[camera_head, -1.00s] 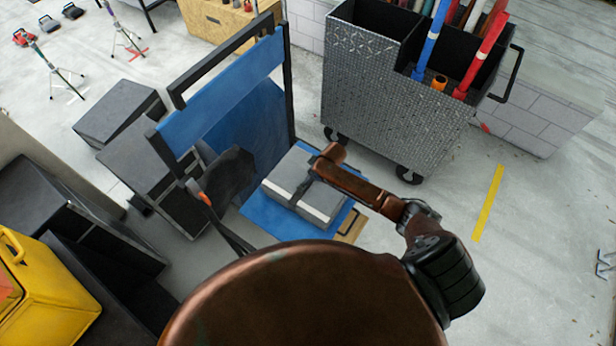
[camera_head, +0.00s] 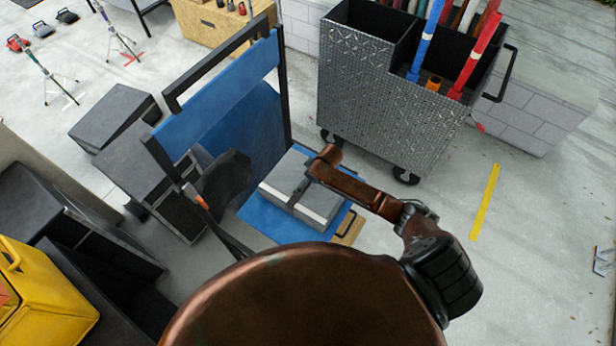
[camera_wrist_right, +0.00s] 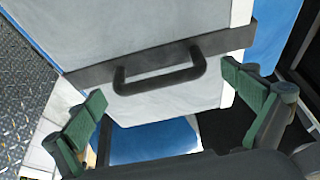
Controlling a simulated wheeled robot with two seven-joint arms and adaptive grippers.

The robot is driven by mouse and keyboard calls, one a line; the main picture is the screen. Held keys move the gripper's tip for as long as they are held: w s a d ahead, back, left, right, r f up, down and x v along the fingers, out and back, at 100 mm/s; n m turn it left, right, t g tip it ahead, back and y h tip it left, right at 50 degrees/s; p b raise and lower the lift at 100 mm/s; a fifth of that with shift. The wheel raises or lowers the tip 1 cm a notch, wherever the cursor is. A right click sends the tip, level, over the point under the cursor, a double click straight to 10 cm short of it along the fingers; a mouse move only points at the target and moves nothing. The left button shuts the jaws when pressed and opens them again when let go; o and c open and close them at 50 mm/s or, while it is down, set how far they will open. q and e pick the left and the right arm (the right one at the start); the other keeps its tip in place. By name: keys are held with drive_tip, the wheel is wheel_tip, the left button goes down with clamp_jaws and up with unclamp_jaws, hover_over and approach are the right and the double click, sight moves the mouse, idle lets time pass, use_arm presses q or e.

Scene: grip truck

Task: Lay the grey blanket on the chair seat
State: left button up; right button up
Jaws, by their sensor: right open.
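The grey blanket (camera_head: 318,203) is a thick folded block lying on the blue chair seat (camera_head: 262,219), in front of the blue chair back (camera_head: 252,118). In the right wrist view the blanket (camera_wrist_right: 145,35) has a dark strap with a black handle (camera_wrist_right: 165,80). My right gripper (camera_wrist_right: 165,84) is open, with its green-padded fingers apart on either side of the handle and not closed on it. In the head view my right arm reaches in over the blanket and its fingers are hard to make out.
A metal tool cart (camera_head: 385,100) holding coloured poles stands behind and right of the chair. Dark boxes (camera_head: 110,118) stand left of the chair, and a yellow case (camera_head: 50,295) is at lower left. The floor at right is clear around a yellow line (camera_head: 485,202).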

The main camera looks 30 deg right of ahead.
drive_tip(key=v, duration=1.2)
drive_tip(key=shift+b, duration=0.35)
drive_tip(key=shift+f, duration=0.1)
drive_tip(key=s+a+f+m, duration=0.1)
drive_tip(key=s+a, duration=0.1)
drive_tip(key=s, duration=0.5)
drive_tip(key=s+a+f+m, duration=0.1)
drive_tip(key=s+a+f, duration=0.1)
drive_tip(key=s, duration=0.5)
drive_tip(key=s+d+r+m+h, duration=0.2)
drive_tip(key=s+d, duration=0.2)
drive_tip(key=s, duration=0.4)
drive_tip(key=s+d+r+m+h, duration=0.15)
drive_tip(key=s+d, duration=0.25)
drive_tip(key=s, duration=0.4)
wheel_tip(320, 180, down, 37)
drive_tip(key=a+g+b, duration=0.1)
drive_tip(key=a+b, duration=0.1)
drive_tip(key=b, duration=0.7)
drive_tip(key=s+f+g+b, duration=0.1)
drive_tip(key=s+f+b, duration=0.3)
drive_tip(key=s+f, duration=0.6)
drive_tip(key=s+f+y+b, duration=0.1)
drive_tip(key=s+f+b, duration=0.3)
drive_tip(key=s+f, duration=0.6)
wheel_tip(320, 180, down, 8)
drive_tip(key=shift+r+n+g+b, duration=0.15)
drive_tip(key=shift+n+g+b, duration=0.15)
drive_tip(key=shift+n+g, duration=0.1)
